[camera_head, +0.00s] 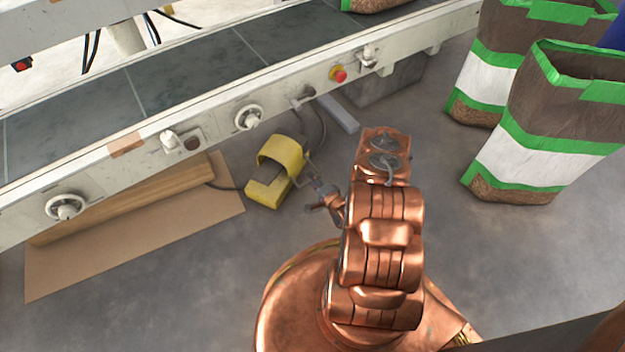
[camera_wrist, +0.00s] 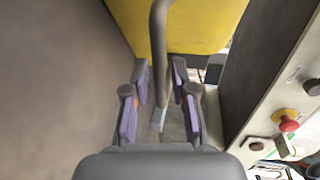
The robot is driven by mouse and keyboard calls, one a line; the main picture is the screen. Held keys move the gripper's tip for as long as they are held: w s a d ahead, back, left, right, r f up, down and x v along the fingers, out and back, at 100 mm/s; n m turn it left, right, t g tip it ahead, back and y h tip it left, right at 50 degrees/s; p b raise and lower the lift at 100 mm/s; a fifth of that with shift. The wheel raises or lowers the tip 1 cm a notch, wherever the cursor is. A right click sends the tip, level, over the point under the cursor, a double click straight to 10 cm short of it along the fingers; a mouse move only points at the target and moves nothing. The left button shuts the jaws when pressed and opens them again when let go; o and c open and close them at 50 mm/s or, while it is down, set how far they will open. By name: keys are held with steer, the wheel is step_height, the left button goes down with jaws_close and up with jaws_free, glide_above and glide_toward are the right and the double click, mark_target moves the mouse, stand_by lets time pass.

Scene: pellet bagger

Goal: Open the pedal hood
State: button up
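The yellow pedal hood (camera_head: 282,153) stands on the floor below the conveyor, arched over the dark pedal opening. In the wrist view its yellow surface (camera_wrist: 205,28) fills the top middle. A grey bar (camera_wrist: 158,65), which looks like the hood's handle, runs down from the yellow part between my fingers. My gripper (camera_head: 308,174) is at the right side of the hood, low and close to it. In the wrist view my gripper (camera_wrist: 161,88) is open, with its purple-padded fingers on either side of the bar and gaps visible. Contact with the bar cannot be told.
The conveyor frame (camera_head: 225,112) with knobs and a red button (camera_head: 339,75) runs above and behind the pedal. Cardboard (camera_head: 120,245) and a wooden beam (camera_head: 140,196) lie to the left. Filled bags (camera_head: 545,150) stand at right. The floor in front is clear.

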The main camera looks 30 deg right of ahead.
steer(key=shift+o, duration=0.6)
